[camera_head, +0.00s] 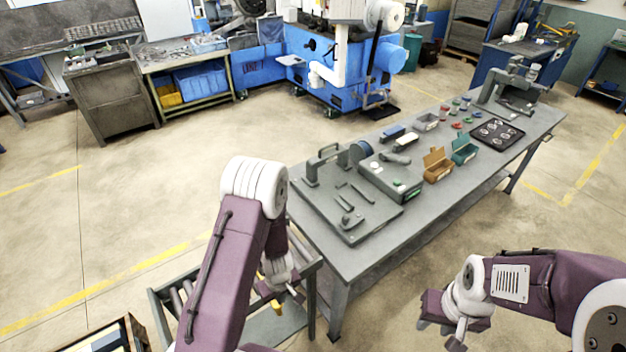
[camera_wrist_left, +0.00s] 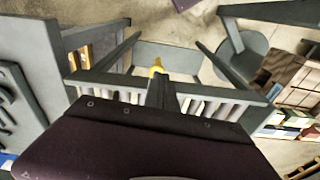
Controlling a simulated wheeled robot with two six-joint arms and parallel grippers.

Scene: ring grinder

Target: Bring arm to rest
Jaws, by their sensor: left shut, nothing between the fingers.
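My left arm (camera_head: 232,260) reaches in from the bottom centre of the head view, with its elbow raised and its forearm hanging down. The left gripper (camera_head: 292,290) is low, in front of the workbench's near end and above a roller stand (camera_head: 170,305). It is shut and empty. In the left wrist view the dark left gripper (camera_wrist_left: 160,82) points over the stand's rollers, with a small yellow thing (camera_wrist_left: 157,66) beyond its tip. My right gripper (camera_head: 458,338) is at the lower right, apart from the workbench; its fingers are too small to judge.
A crate (camera_head: 105,340) stands at the bottom left.

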